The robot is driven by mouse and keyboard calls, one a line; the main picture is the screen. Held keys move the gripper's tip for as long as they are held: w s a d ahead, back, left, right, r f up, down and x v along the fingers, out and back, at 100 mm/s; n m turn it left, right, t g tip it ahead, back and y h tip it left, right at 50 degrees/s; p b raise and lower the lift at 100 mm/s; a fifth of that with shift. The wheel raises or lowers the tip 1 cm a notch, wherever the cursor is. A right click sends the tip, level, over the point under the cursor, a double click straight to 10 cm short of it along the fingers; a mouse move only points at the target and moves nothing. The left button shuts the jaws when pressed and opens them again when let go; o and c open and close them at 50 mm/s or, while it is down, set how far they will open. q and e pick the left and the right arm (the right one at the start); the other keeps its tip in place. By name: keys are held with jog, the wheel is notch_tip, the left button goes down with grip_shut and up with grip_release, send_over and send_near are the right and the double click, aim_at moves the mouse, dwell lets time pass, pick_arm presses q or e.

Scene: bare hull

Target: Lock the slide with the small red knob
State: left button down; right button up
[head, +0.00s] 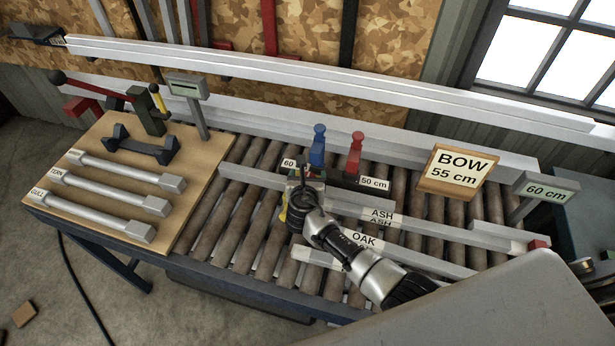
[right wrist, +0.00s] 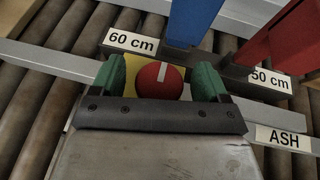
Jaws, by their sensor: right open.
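The small red knob (right wrist: 160,80) has a white mark that points nearly straight up in the right wrist view. It sits on a yellow plate (right wrist: 131,82) below the blue upright piece (right wrist: 193,22) and the "60 cm" label (right wrist: 131,41). My right gripper (right wrist: 163,78) is open, with one green fingertip on each side of the knob; I cannot tell whether they touch it. In the head view my right gripper (head: 298,196) is at the grey rail below the blue piece (head: 318,146) and hides the knob. My left gripper is not in view.
A red upright piece (head: 355,155) with a "50 cm" label stands just right of the blue one. Bars marked ASH (head: 425,225) and OAK (head: 318,260) lie on the rollers. A wooden board (head: 105,220) with several grey handles is at left. A BOW sign (head: 456,171) stands at right.

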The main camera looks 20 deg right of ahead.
jog(key=shift+w+f, duration=0.1)
jog(key=shift+w, duration=0.05)
jog(key=shift+d, duration=0.1)
jog(key=shift+c, duration=1)
jog(key=c, duration=0.7)
jog(key=shift+c, duration=0.2)
